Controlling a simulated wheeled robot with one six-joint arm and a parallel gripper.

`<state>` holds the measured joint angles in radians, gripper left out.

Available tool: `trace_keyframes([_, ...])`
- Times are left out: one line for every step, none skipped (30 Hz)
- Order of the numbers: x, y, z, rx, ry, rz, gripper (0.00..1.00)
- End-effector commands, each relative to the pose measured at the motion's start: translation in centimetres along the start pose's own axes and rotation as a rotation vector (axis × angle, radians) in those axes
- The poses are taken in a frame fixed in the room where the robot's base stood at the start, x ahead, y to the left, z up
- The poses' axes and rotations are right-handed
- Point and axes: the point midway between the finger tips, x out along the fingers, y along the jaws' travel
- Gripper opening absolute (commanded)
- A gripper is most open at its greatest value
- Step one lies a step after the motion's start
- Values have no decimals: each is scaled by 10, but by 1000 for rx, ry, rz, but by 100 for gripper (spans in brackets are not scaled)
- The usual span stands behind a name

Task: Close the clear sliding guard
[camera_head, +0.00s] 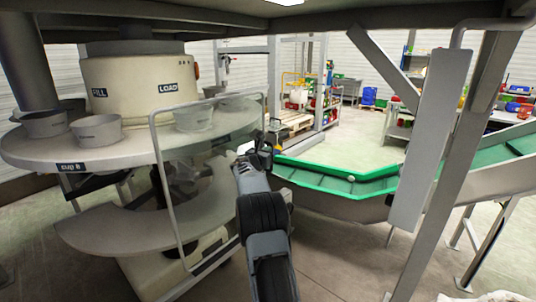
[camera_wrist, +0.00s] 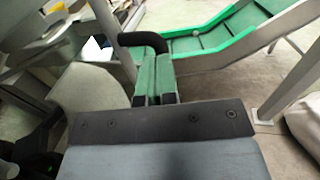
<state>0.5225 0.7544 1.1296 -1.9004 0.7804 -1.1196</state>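My gripper (camera_head: 262,147) is at the guard's right edge, by a black handle (camera_head: 274,126). In the wrist view, my green-padded fingers (camera_wrist: 157,68) lie close together with only a narrow gap. The black handle (camera_wrist: 146,40) curves right at their tips. Whether part of it is between the fingers is hidden.
Cups (camera_head: 97,131) stand on the round table (camera_head: 25,150) at left. A green conveyor (camera_head: 335,180) runs behind and right of my arm. A grey post (camera_head: 430,140) and slanted legs stand at right. Open floor (camera_head: 335,245) shows below the conveyor.

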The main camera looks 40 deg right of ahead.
Motion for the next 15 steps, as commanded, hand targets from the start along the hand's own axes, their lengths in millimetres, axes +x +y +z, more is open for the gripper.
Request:
trace_keyframes([4,0,0,0,0,1,0])
trace_keyframes([5,-1,0,0,0,2,0])
trace_keyframes([7,-1,1,0,-1,2,0])
trace_keyframes([8,-1,1,0,-1,2,0])
trace_keyframes([9,-2,0,0,-1,2,0])
trace_keyframes([10,-2,0,0,-1,1,0])
trace_keyframes([11,-3,0,0,-1,1,0])
trace_keyframes([12,-4,0,-1,-1,0,0])
trace_keyframes([12,-5,0,-1,-1,-1,0])
trace_keyframes([13,-5,1,-1,-2,-2,0])
trace_keyframes([13,-6,1,-1,-2,-3,0])
trace_keyframes([14,-7,1,-1,-2,-5,0])
trace_keyframes([14,-7,1,-1,-3,-6,0])
trace_keyframes([14,-8,1,-1,-3,-7,0])
trace_keyframes([15,-8,2,-1,-3,-8,0])
